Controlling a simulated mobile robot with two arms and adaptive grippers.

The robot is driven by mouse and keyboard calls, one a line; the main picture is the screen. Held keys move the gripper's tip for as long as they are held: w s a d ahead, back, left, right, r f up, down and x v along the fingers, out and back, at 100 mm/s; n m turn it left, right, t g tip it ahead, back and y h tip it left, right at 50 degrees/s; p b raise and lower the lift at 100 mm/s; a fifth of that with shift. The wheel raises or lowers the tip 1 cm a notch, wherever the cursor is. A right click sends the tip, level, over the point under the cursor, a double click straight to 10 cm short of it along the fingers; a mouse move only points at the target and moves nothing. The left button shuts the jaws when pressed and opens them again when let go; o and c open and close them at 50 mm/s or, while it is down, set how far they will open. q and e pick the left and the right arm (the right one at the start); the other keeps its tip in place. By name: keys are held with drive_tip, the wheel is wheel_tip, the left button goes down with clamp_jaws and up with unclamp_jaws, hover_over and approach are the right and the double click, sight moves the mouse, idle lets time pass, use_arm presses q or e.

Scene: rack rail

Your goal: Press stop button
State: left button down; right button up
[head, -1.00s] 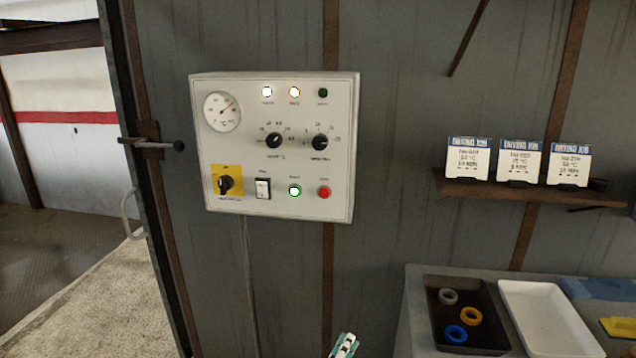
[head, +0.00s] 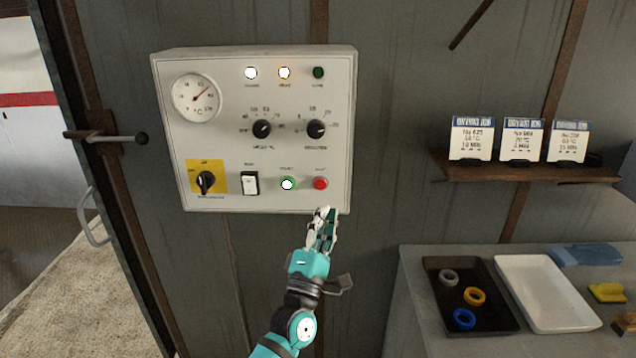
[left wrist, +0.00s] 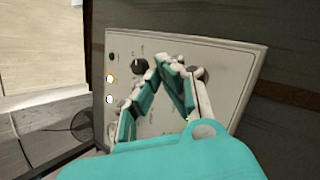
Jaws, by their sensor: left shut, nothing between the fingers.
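The red stop button (head: 320,183) is at the lower right of the white control panel (head: 220,120). A green-ringed, lit start button (head: 287,184) sits just left of it. My left gripper (head: 326,212) is just below the red button in the head view, its fingertips by the panel's bottom edge. Its fingers are shut with nothing between them. I cannot tell whether it touches the panel. In the left wrist view the gripper (left wrist: 165,68) is in front of the tilted panel (left wrist: 225,62), and I cannot make out the red button there. My right gripper is not in view.
The panel also has a gauge (head: 197,97), a yellow-backed switch (head: 206,179), a rocker switch (head: 250,183) and two knobs. A shelf (head: 455,170) with cards is at right. Below it are a black tray (head: 434,275) with rings and a white tray (head: 543,292).

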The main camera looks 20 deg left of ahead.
use_arm(q)
drive_tip(key=b, duration=0.5)
approach(330, 171)
drive_tip(key=x, duration=0.3)
drive_tip(key=shift+w+d+r, duration=0.1)
drive_tip(key=shift+d+r, duration=0.05)
drive_tip(key=shift+r, duration=0.1)
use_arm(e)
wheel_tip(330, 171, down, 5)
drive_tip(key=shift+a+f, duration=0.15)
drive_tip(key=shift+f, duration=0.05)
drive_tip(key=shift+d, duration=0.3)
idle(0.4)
use_arm(q)
drive_tip(key=shift+w+b, duration=0.4)
drive_tip(key=shift+b, duration=0.3)
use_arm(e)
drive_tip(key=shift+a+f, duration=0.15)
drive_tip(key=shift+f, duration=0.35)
